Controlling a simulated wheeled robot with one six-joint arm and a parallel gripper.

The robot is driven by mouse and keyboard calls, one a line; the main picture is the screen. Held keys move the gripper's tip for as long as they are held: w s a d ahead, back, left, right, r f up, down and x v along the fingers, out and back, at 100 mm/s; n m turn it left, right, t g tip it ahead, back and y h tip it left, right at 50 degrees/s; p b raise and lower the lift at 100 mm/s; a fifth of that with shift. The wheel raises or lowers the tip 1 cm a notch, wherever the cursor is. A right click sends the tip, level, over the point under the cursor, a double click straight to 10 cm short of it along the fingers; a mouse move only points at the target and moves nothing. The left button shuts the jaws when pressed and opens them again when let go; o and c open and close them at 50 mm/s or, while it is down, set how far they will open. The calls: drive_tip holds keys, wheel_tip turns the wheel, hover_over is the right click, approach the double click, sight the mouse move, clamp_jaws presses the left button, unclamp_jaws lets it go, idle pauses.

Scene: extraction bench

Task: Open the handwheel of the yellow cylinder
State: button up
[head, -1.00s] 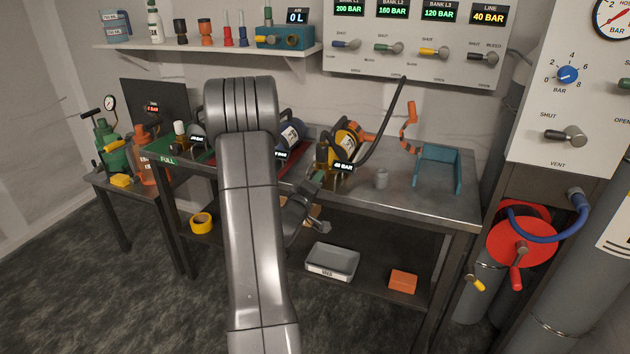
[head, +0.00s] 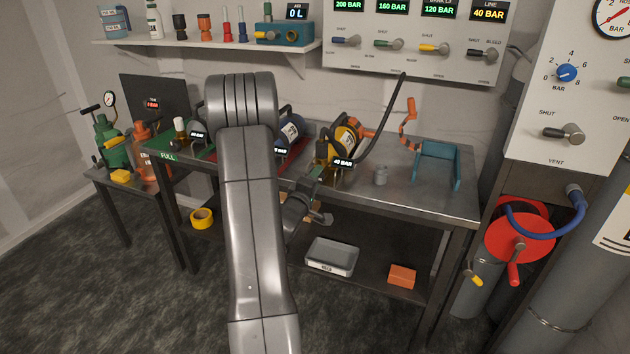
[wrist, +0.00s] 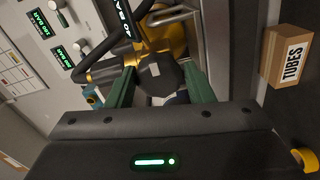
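The yellow cylinder (head: 345,139) lies on the steel bench, with a black hose attached and a "40 BAR" tag at its valve end. Its dark, many-sided handwheel (wrist: 158,76) with a pale square mark is in the middle of the wrist view. My gripper (wrist: 158,84) has its two green fingers on either side of the handwheel. Whether both fingers press on it is unclear. In the head view my gripper (head: 315,174) is at the valve end, at the bench's front edge, and the handwheel is hard to make out there.
A blue cylinder (head: 290,131) lies left of the yellow one, partly behind my arm. The black hose (head: 384,125) arches above the bench. A "TUBES" box (wrist: 287,56) shows in the wrist view.

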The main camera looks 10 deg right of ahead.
drive_tip(key=o, duration=0.3)
drive_tip(key=v, duration=1.4)
drive_tip(key=shift+b, duration=0.45)
drive_tip(key=shift+w, duration=0.1)
drive_tip(key=x, duration=1.4)
drive_tip(key=shift+p, duration=0.45)
